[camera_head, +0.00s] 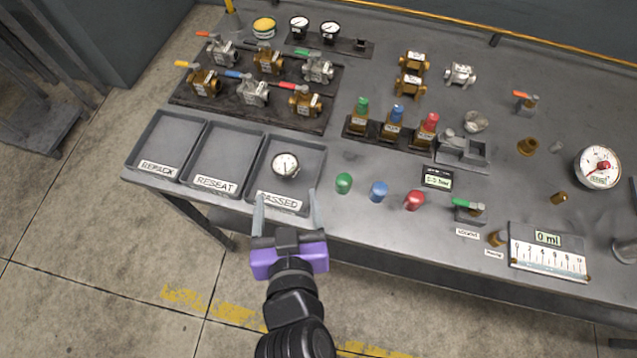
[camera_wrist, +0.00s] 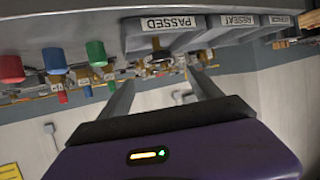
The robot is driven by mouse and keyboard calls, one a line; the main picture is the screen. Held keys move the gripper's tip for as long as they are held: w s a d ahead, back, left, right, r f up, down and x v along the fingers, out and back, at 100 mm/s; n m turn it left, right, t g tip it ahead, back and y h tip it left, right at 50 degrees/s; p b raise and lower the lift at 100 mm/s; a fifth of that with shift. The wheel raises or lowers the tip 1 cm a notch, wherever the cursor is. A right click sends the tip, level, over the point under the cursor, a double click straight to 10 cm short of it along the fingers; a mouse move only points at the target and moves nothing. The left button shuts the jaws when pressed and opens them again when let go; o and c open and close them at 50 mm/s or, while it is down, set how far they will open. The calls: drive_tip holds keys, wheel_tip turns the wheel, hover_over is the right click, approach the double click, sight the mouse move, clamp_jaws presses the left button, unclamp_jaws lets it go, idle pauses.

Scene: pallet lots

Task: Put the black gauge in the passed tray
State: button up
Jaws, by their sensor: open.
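A round gauge with a white dial and dark rim (camera_head: 285,165) lies in the passed tray (camera_head: 312,160), the rightmost of three grey trays at the table's front left. My gripper (camera_head: 286,200) is open and empty at the front edge of that tray. Its fingers straddle the PASSED label, and the gauge is beyond the fingertips, apart from them.
The reseat tray (camera_head: 205,183) and repack tray (camera_head: 152,168) adjoin on the left. Two more dark-rimmed gauges (camera_head: 299,22) (camera_head: 330,31) stand on a rack at the back. Several valves sit on a dark board (camera_head: 230,108) behind the trays. Green, blue and red caps (camera_head: 379,190) stand to the right.

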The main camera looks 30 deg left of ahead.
drive_tip(key=s+d+f+m+t+h, duration=0.1)
drive_tip(key=d+f, duration=0.1)
drive_tip(key=d, duration=0.7)
drive_tip(key=s+d+f+m+h, duration=0.1)
drive_tip(key=d+f, duration=0.1)
drive_tip(key=d, duration=0.8)
drive_tip(key=s+d+r+m+t+h, duration=0.1)
drive_tip(key=s+d+r+m+h, duration=0.1)
drive_tip(key=s+d, duration=0.4)
drive_tip(key=s+d+r+m+t+h, duration=0.2)
drive_tip(key=s+d+r, duration=0.3)
drive_tip(key=d, duration=0.6)
drive_tip(key=shift+s+d+r+m+h, duration=0.15)
drive_tip(key=shift+s+r+m+h, duration=0.2)
drive_tip(key=shift+s+m+h, duration=0.45)
drive_tip(key=shift+w, duration=0.15)
